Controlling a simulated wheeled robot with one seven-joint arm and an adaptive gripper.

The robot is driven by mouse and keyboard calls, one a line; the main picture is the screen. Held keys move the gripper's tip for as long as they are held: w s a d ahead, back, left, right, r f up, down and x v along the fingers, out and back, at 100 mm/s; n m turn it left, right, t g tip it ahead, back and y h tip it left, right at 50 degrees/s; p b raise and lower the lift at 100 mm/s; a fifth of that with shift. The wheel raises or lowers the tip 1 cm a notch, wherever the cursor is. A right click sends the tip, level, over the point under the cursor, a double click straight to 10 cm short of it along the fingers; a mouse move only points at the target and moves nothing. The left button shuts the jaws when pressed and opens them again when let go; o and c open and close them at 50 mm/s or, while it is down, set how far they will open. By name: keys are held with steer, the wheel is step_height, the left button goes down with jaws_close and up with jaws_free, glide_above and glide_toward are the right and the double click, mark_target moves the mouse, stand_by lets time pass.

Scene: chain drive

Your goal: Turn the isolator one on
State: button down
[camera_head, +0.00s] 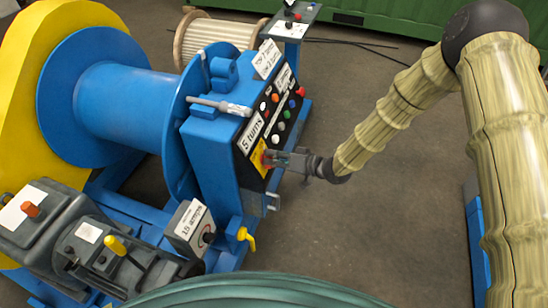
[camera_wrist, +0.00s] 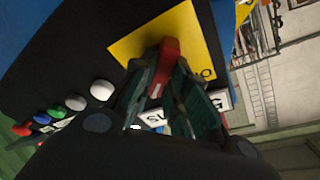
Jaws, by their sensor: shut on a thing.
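The isolator is a red rotary handle (camera_wrist: 168,62) on a yellow plate (camera_wrist: 191,35), set in the black face of the blue control cabinet. In the head view the yellow plate (camera_head: 258,160) is low on that face, under the "5 turns" label (camera_head: 251,132). My gripper (camera_head: 274,160) reaches it from the right. In the wrist view the fingers of my gripper (camera_wrist: 162,80) are shut on the red handle, one on each side. The fingers hide part of the handle and the plate's markings, so its exact setting is hard to read.
Several coloured buttons (camera_head: 278,126) sit above the isolator; white ones (camera_wrist: 102,90) are near my fingers in the wrist view. A "15 amps" box (camera_head: 190,228) and a yellow valve lever (camera_head: 247,238) are below. A blue drum (camera_head: 120,100) stands left. The floor (camera_head: 350,225) at right is clear.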

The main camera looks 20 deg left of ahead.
steer(key=c, duration=1.4)
jaws_free()
steer(key=v, duration=1.2)
steer(key=shift+w, duration=0.1)
